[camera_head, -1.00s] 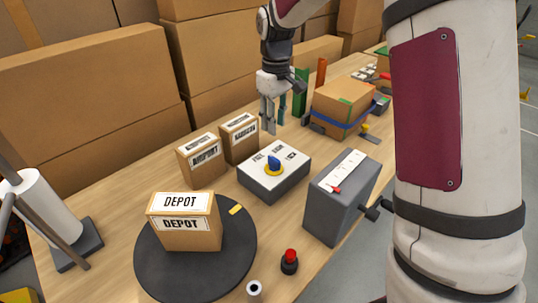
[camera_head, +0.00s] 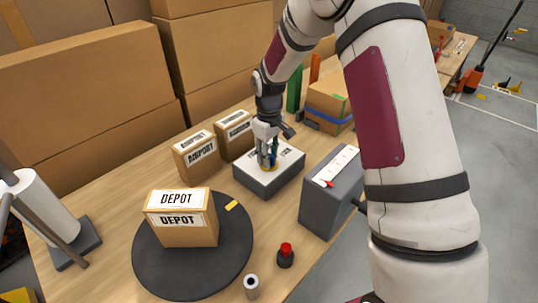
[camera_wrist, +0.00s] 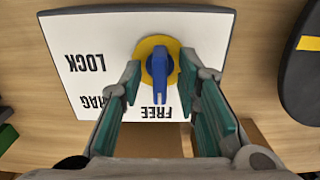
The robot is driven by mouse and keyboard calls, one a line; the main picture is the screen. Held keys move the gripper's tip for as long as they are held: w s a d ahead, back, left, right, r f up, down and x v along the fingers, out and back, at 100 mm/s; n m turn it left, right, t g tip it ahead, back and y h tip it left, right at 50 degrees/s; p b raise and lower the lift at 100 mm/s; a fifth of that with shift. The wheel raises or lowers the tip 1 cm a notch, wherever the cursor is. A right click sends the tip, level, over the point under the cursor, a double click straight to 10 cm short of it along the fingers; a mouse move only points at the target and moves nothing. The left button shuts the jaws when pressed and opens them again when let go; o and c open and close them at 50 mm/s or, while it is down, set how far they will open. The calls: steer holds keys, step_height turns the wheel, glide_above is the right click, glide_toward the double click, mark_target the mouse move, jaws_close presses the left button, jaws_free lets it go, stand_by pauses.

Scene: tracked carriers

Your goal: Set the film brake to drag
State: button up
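The film brake is a grey box with a white top (camera_head: 250,176) on the table. In the wrist view its white face (camera_wrist: 100,30) carries LOCK, FREE and a partly hidden label ending in "RAG". Its blue knob (camera_wrist: 160,72) sits on a yellow disc (camera_wrist: 147,46), and its narrow end points at FREE. My gripper (camera_head: 268,160) is directly over the knob, pointing down. In the wrist view its green-padded fingers (camera_wrist: 159,75) stand open on either side of the knob, with gaps visible.
A black turntable (camera_head: 150,262) bears a DEPOT box (camera_head: 182,228). Two labelled cartons (camera_head: 197,160) stand behind the brake. A grey box with a red pointer (camera_head: 328,205) is close on the right. A red button (camera_head: 286,251) is in front. A strapped carton (camera_head: 328,100) stands behind.

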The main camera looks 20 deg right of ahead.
steer(key=shift+f, duration=0.15)
steer(key=shift+c, duration=0.6)
jaws_close()
steer(key=shift+m, duration=0.3)
steer(key=m+b, duration=0.1)
steer(key=m, duration=0.3)
steer(key=shift+m+b, duration=0.35)
steer(key=shift+m, duration=1.65)
steer(key=shift+o, duration=0.6)
jaws_free()
